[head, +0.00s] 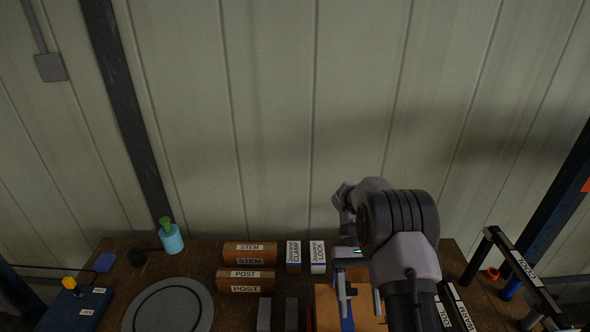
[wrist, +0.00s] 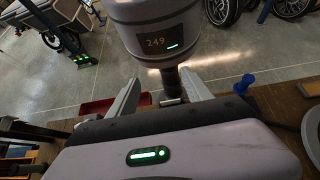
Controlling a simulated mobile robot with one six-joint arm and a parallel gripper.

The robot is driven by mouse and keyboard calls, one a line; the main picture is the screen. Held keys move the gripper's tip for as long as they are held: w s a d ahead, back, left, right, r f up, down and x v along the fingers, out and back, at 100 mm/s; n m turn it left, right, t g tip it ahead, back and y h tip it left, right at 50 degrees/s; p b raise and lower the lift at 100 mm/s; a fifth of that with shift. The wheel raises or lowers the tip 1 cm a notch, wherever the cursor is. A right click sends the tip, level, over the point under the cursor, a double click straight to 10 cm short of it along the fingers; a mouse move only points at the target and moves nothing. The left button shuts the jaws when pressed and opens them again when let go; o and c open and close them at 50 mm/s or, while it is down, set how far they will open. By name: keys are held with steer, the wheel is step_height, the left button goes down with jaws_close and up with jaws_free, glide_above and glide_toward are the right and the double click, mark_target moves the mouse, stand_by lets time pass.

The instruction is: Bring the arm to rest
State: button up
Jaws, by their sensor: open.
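My arm rises at the lower right of the head view and is folded over the back of the workbench (head: 225,300). My gripper (head: 360,298) hangs at the arm's left side above the bench, its fingers pointing down in the picture. In the wrist view my gripper (wrist: 161,74) shows two grey fingers spread apart, with nothing between them. One of my own arm links, marked 249, stands just beyond the fingers. Part of the gripper is hidden behind the arm in the head view.
Boxes labelled STEM (head: 250,248), POST (head: 246,275), CLAMP (head: 293,253) and LOCK (head: 317,256) stand on the bench. A grey round plate (head: 205,312), a cyan bottle (head: 171,239) and a blue case (head: 93,306) are left. A black rack (head: 518,265) is right.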

steer(key=s+a+f+m+t+y+b, duration=0.1)
steer(key=s+f+t+b, duration=0.5)
steer(key=b, duration=0.9)
steer(key=s+a+f+m+t+y+b, duration=0.1)
steer(key=s+a+f+m+t+b, duration=0.2)
steer(key=s+f+t+b, duration=0.4)
steer(key=t+b, duration=0.4)
steer(key=b, duration=0.5)
steer(key=shift+s+a+f+m, duration=0.2)
steer(key=shift+a+f+m, duration=0.05)
steer(key=shift+m, duration=0.05)
